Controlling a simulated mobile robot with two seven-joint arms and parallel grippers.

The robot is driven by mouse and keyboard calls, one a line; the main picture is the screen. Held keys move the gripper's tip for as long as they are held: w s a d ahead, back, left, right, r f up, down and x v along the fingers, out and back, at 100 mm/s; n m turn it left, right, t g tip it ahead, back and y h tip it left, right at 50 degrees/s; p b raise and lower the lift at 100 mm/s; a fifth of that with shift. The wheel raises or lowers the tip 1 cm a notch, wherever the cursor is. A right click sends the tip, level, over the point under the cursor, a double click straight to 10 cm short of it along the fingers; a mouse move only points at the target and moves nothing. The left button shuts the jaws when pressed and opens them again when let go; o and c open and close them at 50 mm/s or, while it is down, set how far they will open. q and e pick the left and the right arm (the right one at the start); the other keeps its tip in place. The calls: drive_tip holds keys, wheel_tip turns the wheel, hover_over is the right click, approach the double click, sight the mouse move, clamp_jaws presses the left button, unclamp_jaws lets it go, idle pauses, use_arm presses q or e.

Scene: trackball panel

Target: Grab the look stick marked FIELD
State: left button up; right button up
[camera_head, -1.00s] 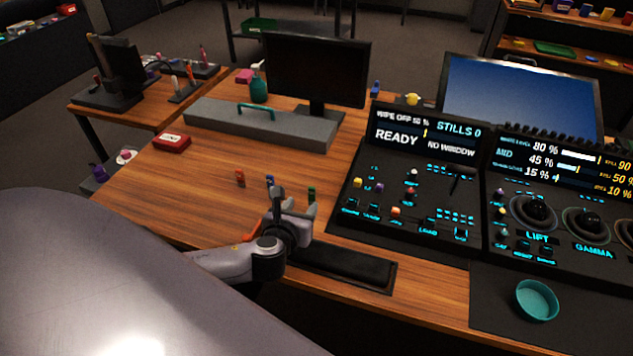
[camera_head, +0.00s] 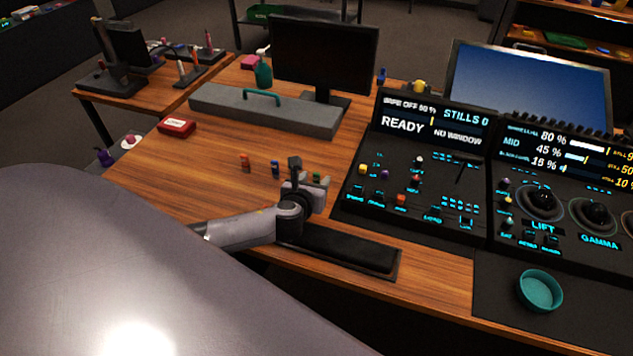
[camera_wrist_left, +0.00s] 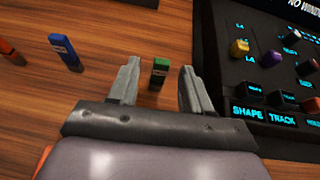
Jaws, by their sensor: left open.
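In the left wrist view, the green stick (camera_wrist_left: 160,74) shows in the gap between the open fingers (camera_wrist_left: 160,86), with nothing gripped. The blue stick (camera_wrist_left: 65,52) and orange stick (camera_wrist_left: 9,50) are left of the fingers. My right gripper is out of view.
The black control panel (camera_head: 345,218) stands close to the right of the green stick. A dark padded rest (camera_head: 350,250) lies at the desk's front edge. A grey box with a teal handle (camera_head: 262,112), a red box (camera_head: 176,126) and a monitor (camera_head: 325,55) stand farther back.

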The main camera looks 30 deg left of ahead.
use_arm(q)
clamp_jaws()
